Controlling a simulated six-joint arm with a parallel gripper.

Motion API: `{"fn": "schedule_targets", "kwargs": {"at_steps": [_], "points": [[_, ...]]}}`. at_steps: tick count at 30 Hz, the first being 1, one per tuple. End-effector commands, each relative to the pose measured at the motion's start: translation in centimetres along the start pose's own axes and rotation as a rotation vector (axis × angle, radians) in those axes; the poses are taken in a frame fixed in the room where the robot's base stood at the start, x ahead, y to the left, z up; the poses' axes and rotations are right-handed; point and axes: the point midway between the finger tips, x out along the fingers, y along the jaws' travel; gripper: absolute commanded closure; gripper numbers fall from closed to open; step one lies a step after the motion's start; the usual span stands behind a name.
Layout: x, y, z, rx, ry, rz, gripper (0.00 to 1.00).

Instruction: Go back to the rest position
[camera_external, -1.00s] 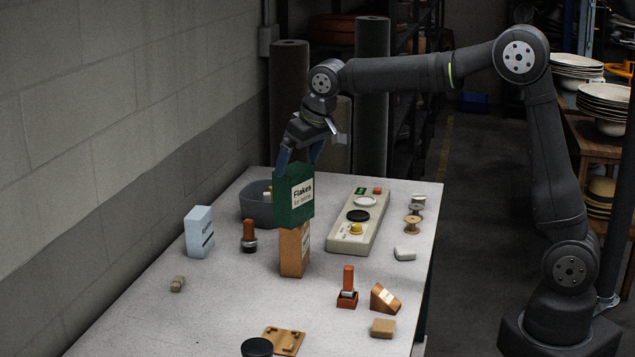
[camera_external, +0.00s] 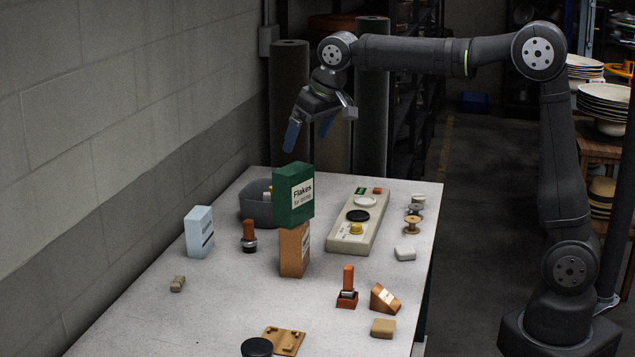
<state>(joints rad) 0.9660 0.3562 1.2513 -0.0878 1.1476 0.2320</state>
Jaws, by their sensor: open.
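My gripper (camera_external: 307,137) is open and empty, with its blue fingertips spread. It hangs in the air above the table and above the green Flakes box. The green Flakes box (camera_external: 293,195) rests on top of an orange-brown box (camera_external: 294,250) standing on the table. The gripper is clear of the green box, with a gap between them.
The pale table (camera_external: 225,310) holds a grey bin (camera_external: 257,203), a light blue box (camera_external: 199,232), a beige panel with round pads (camera_external: 373,229), a red stamp in a holder (camera_external: 348,285), spools (camera_external: 412,224) and small blocks. A grey wall stands left. Dark rolls (camera_external: 371,95) stand behind.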

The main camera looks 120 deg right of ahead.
Motion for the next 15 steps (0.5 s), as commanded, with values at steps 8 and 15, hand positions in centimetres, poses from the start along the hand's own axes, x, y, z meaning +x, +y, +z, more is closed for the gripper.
{"fn": "schedule_targets", "kwargs": {"at_steps": [8, 15], "points": [[5.1, 0.1, 0.1, 0.0, -0.005, 0.001, 0.0], [9.9, 0.1, 0.1, 0.0, -0.004, 0.001, 0.0]]}}
